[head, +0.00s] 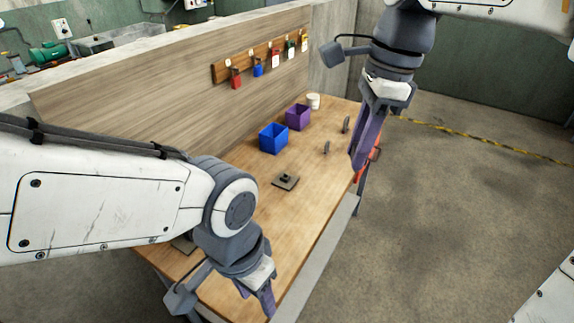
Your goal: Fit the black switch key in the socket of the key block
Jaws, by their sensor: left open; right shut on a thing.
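A dark square plate with a small black raised part (286,180) lies on the middle of the table; it looks like the key block, but I cannot make out its socket. My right gripper (358,163) points down over the table's right edge, right of the plate and apart from it. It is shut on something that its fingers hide. I cannot clearly make out the black switch key. My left gripper (262,297) is open above the near part of the table, its fingers pointing down.
Blue (273,138) and purple (298,117) bins and a white cup (313,101) stand at the back of the wooden table (262,215). Small grey upright pieces (326,148) stand to their right. Tags hang on a wall rack (262,60). A red object (375,154) shows behind my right gripper.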

